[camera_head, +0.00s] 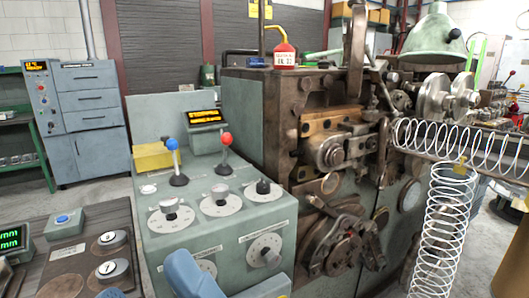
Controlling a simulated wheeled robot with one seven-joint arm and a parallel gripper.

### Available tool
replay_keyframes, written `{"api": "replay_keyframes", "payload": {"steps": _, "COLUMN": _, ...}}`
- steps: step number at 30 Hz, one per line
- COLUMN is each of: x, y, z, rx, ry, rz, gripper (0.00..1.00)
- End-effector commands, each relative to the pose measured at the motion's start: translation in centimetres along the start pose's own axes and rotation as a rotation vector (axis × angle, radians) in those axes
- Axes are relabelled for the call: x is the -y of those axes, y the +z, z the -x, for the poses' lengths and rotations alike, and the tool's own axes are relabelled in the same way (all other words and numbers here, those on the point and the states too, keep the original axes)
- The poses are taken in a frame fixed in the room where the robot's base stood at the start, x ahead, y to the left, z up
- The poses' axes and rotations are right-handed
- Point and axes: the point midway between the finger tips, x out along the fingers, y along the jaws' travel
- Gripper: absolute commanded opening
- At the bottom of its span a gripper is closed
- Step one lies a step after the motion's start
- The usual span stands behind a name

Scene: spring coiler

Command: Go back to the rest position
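My gripper's fingers do not show in the head view. A blue-grey rounded piece at the bottom edge, in front of the control console, looks like part of my arm. It hides a bit of the console's front face. The green control console (215,238) stands in front of me. It carries a blue-knobbed lever (173,160), a red-knobbed lever (224,152) and several dials on white discs. The red lever leans slightly. The spring coiling machine (330,130) stands behind and right of the console.
A button panel (85,258) with a green display is at lower left. A yellow block (152,157) lies on the console's back. A wire spring (442,235) hangs at right, and another (480,148) lies across above it. A blue cabinet (92,98) stands at back left. Open floor shows between the cabinet and console.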

Motion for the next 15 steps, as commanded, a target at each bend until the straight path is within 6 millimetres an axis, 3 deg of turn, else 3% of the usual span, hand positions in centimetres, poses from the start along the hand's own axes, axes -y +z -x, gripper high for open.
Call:
{"api": "replay_keyframes", "payload": {"steps": 8, "x": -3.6, "y": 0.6, "z": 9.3, "rx": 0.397, "ry": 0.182, "rz": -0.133, "gripper": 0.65}}
{"api": "replay_keyframes", "payload": {"steps": 15, "x": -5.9, "y": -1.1, "z": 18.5, "rx": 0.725, "ry": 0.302, "rz": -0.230, "gripper": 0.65}}
